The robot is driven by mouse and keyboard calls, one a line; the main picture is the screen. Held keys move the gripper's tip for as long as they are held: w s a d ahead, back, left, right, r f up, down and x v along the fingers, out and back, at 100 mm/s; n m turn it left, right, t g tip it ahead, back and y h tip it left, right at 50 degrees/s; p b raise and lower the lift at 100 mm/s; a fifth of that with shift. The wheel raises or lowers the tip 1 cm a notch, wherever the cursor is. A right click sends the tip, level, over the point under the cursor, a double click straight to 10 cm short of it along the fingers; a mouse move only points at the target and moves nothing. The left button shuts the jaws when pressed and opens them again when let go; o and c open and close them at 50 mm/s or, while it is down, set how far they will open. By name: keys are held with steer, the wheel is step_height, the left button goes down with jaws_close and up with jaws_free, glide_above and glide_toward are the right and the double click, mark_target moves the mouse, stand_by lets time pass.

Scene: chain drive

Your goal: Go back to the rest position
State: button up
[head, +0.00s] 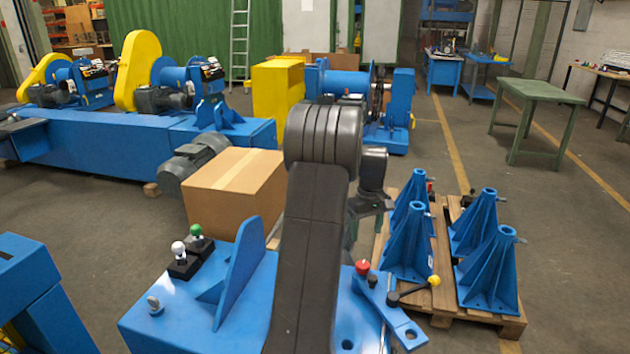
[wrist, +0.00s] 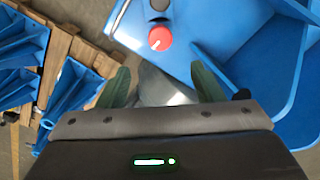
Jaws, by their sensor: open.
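My gripper (wrist: 162,88) shows in the wrist view with its two green fingers spread apart and nothing between them. It is open. Past the fingertips lie a grey metal part and the blue machine plate, which carries a red knob (wrist: 160,38). In the head view my dark arm stands up over the middle of the blue machine (head: 180,310). The gripper end is mostly hidden behind my arm, to the right of its top joint.
The blue machine carries a red knob (head: 362,267), a yellow-tipped lever (head: 434,281), and white and green knobs. A cardboard box (head: 235,185) stands behind it. Blue brackets (head: 488,275) stand on a wooden pallet (head: 442,300) at right. Open floor lies beyond, near a green table (head: 540,90).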

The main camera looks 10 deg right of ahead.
mark_target(363, 264)
step_height(363, 264, down, 13)
steer(key=shift+r, duration=0.1)
stand_by(0.6)
